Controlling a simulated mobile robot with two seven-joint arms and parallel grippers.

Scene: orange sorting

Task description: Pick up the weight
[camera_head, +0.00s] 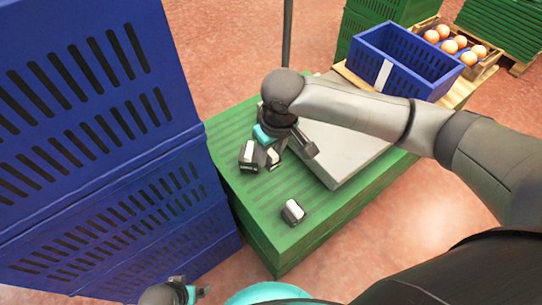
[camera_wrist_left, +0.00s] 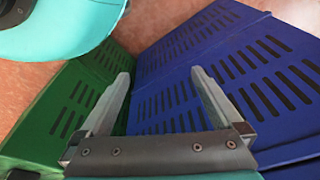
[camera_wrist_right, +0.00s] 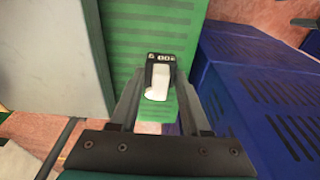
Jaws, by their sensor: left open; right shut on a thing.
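In the head view I cannot tell for certain which of the two shapes is the held weight. Another weight (camera_head: 293,211) lies apart on the crate, nearer to me. My left gripper (camera_wrist_left: 155,75) is open and empty near a blue crate; its fingers are barely visible in the head view.
The green crate (camera_head: 240,200) carries a grey slab (camera_head: 345,170) beside my right gripper. Stacked blue crates (camera_head: 110,170) stand close on the left. A blue bin (camera_head: 400,65) and a wooden crate of oranges (camera_head: 490,62) stand at the back right.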

